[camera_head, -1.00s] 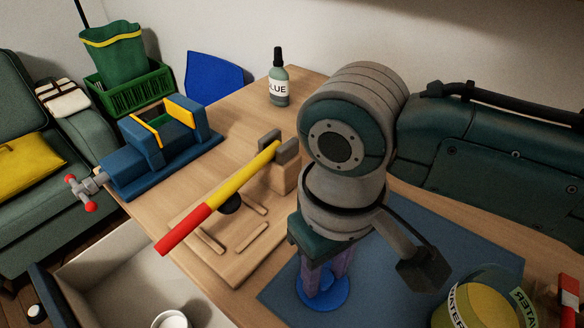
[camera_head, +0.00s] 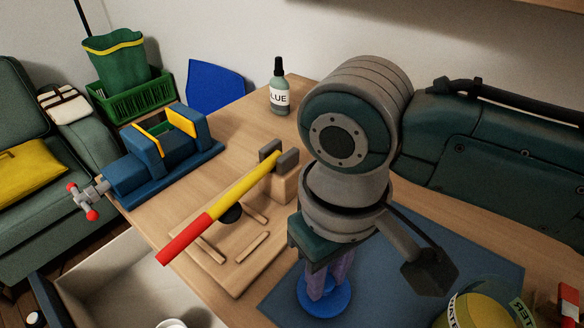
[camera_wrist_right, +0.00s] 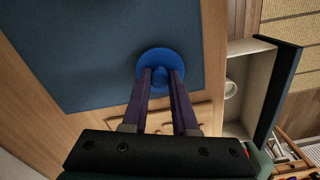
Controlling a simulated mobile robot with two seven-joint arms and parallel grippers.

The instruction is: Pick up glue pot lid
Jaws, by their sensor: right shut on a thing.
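The glue pot lid is a round blue disc (camera_head: 325,298) with a raised knob, on or just above the dark blue mat (camera_head: 400,270). My right gripper (camera_head: 325,290) points down onto it, and its purple fingers are shut on the knob. In the right wrist view the lid (camera_wrist_right: 162,66) shows beyond the fingertips (camera_wrist_right: 162,78), with the knob between them. I cannot tell whether the lid touches the mat. My left gripper is not in view.
A glue bottle (camera_head: 279,88) stands at the back. A blue vise (camera_head: 165,150) and a wooden board with a red-and-yellow handle (camera_head: 215,212) lie to the left. A jar with a yellow top (camera_head: 478,308) stands at the lower right, near my right arm.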

